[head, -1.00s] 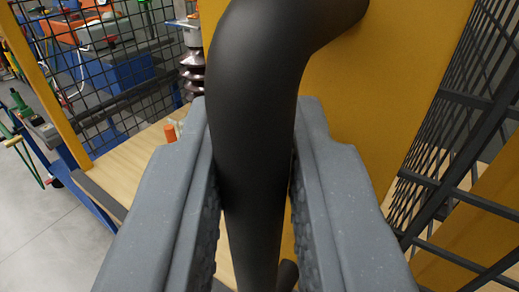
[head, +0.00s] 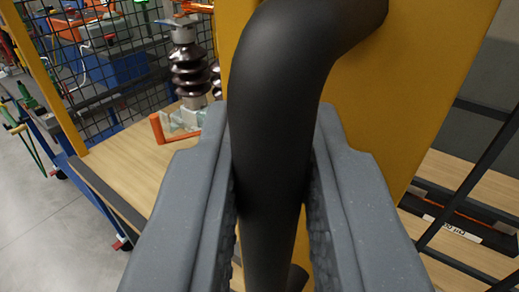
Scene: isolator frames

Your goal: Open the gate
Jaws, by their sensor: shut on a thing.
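A thick black handle (head: 275,110) runs down the middle of the head view and bends at the top right into a yellow gate post (head: 400,110). My gripper (head: 275,185) is shut on the handle, with one grey finger on each side of it. The handle hides part of the yellow post.
Behind, a wooden surface (head: 125,180) carries a dark ribbed insulator (head: 190,65) and an orange bracket (head: 158,128). A yellow-framed mesh panel (head: 45,85) stands at left. Grey floor (head: 60,225) is clear at lower left. A wooden shelf (head: 470,180) lies at right.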

